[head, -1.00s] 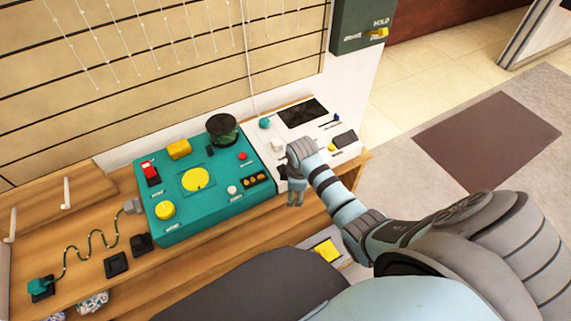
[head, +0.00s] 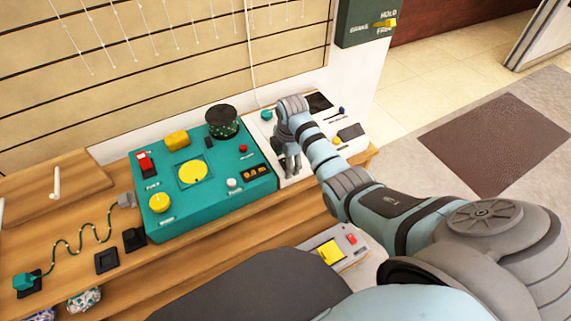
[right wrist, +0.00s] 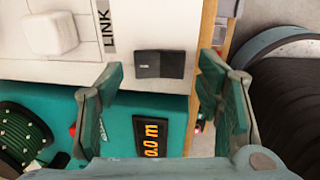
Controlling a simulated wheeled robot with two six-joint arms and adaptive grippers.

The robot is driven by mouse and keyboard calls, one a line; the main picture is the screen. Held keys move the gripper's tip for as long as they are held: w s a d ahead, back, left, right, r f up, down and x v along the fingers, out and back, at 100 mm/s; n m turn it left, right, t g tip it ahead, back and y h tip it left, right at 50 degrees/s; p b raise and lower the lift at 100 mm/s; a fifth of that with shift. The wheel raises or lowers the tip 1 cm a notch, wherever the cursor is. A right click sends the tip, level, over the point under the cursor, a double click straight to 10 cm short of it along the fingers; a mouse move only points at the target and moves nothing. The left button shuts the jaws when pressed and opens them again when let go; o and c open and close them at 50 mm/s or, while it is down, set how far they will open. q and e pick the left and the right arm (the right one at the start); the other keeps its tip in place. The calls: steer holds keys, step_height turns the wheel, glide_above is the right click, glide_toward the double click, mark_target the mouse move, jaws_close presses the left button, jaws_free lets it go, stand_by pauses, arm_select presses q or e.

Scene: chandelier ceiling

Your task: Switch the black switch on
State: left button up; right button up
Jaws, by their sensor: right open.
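A small black rocker switch (right wrist: 160,64) sits on the white panel (right wrist: 60,12) in the right wrist view, beside the LINK label and close to the teal panel's edge. My right gripper (right wrist: 160,72) is open and empty, with one finger on each side of the switch in that view. I cannot tell whether the fingers touch the panel. In the head view my right gripper (head: 291,170) hangs over the left part of the white panel and hides this switch. My left gripper is not in view.
Black square fittings (head: 107,261) and a wavy cord are on the wooden shelf. A yellow-buttoned box (head: 330,252) lies below. Floor is clear at right.

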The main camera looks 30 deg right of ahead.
steer(key=shift+f, duration=0.15)
steer(key=c, duration=1.2)
steer(key=shift+o, duration=0.2)
steer(key=shift+w+b, duration=0.2)
steer(key=shift+b, duration=0.1)
steer(key=shift+g+b, duration=0.4)
steer(key=shift+g, duration=0.3)
steer(key=o, duration=1.2)
steer(key=shift+c, duration=0.2)
